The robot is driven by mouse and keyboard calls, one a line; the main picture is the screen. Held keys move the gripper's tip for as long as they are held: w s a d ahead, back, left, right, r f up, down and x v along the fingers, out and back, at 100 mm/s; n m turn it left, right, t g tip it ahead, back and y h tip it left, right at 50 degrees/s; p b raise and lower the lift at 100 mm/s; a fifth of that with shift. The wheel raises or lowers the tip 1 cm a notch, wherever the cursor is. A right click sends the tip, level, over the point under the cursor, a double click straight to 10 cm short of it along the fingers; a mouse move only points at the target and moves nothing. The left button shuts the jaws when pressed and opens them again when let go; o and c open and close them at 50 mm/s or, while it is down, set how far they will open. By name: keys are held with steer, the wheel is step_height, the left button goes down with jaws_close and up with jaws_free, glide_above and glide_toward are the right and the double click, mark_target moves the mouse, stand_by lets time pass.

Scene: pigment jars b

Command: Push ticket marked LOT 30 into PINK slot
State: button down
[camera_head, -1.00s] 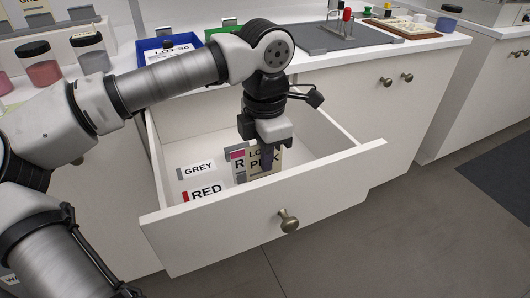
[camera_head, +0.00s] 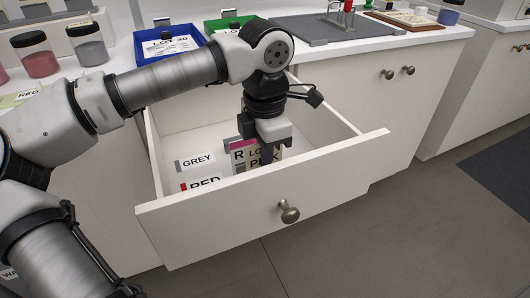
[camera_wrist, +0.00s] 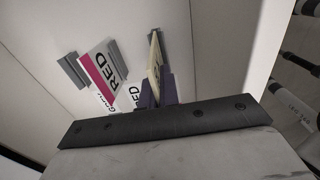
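My gripper (camera_head: 267,157) points down inside the open white drawer (camera_head: 352,143). It is shut on an upright cream ticket (camera_head: 255,158), whose partly covered print reads "LO…" and "P…K". The wrist view shows this ticket (camera_wrist: 155,58) nearly edge-on between the dark fingers (camera_wrist: 158,92). A grey holder (camera_wrist: 157,36) is right by its far edge. I cannot tell whether the ticket's lower edge is in a slot. A pink-striped card (camera_head: 238,147) reading "RED" stands just left of the ticket; it also shows in the wrist view (camera_wrist: 99,73).
A GREY label (camera_head: 197,161) and a RED label (camera_head: 205,184) are at the drawer's left. The drawer front (camera_head: 220,212) has a knob. The blue tray (camera_head: 147,37) on the counter holds a card printed "LOT 30". The drawer's right side is bare.

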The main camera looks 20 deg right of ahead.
steer(key=shift+f+b, duration=1.25)
steer(key=shift+f, duration=0.35)
steer(key=c, duration=1.6)
jaws_free()
steer(key=shift+r, duration=0.1)
steer(key=shift+r+p, duration=2.2)
steer(key=shift+r, duration=0.8)
